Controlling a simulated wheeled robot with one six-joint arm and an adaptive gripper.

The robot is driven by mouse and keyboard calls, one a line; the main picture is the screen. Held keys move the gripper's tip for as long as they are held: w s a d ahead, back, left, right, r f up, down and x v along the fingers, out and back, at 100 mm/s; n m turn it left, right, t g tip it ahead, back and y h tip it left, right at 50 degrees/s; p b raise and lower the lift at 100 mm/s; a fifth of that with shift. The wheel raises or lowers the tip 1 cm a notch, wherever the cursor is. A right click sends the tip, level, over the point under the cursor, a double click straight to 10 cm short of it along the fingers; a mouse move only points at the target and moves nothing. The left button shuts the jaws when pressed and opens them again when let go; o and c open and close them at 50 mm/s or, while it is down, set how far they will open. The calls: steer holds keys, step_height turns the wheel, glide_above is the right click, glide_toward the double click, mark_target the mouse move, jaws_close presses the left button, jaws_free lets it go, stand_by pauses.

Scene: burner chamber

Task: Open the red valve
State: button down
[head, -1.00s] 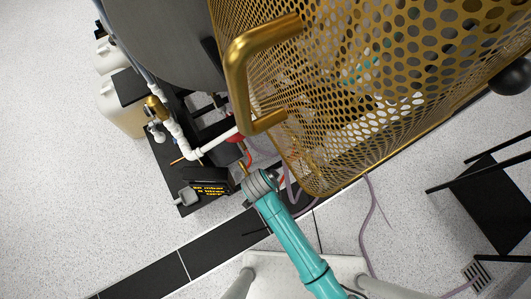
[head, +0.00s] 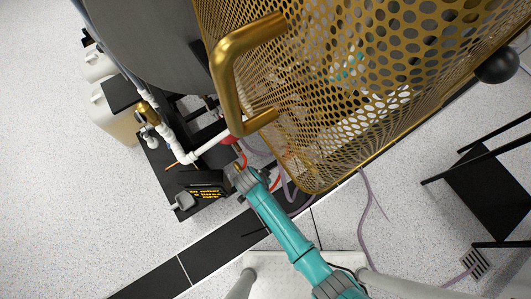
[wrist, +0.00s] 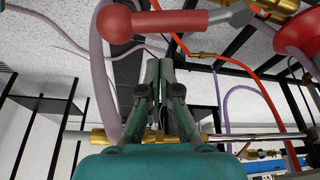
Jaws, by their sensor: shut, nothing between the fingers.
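The red valve handle (wrist: 150,22) shows in the wrist view as a red lever with a rounded knob at its left end. It crosses the top of the picture, joined at the right by a grey metal piece to a brass fitting (wrist: 275,8). My gripper (wrist: 165,66) is shut and empty, its dark green fingers together just below the lever in the picture. I cannot tell whether they touch it.
A perforated brass cage (head: 340,100) with a thick handle (head: 228,75) stands close to my arm. White piping (head: 190,150) and a black box with yellow lettering (head: 205,190) lie to the left. Purple hoses (wrist: 100,75) and an orange hose (wrist: 255,75) run near the fingers.

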steer(key=shift+s+a+f, duration=0.25)
steer(key=shift+s+a, duration=0.6)
steer(key=shift+s, duration=0.2)
steer(key=shift+s+a, duration=0.3)
steer(key=shift+s, duration=0.1)
step_height(320, 180, up, 10)
step_height(320, 180, down, 10)
steer(key=d+m+g+y, duration=0.1)
steer(key=g+y, duration=0.3)
steer(key=shift+w+g+y, duration=0.3)
steer(key=shift+w+g, duration=0.1)
steer(key=shift+w, duration=0.05)
stand_by(0.7)
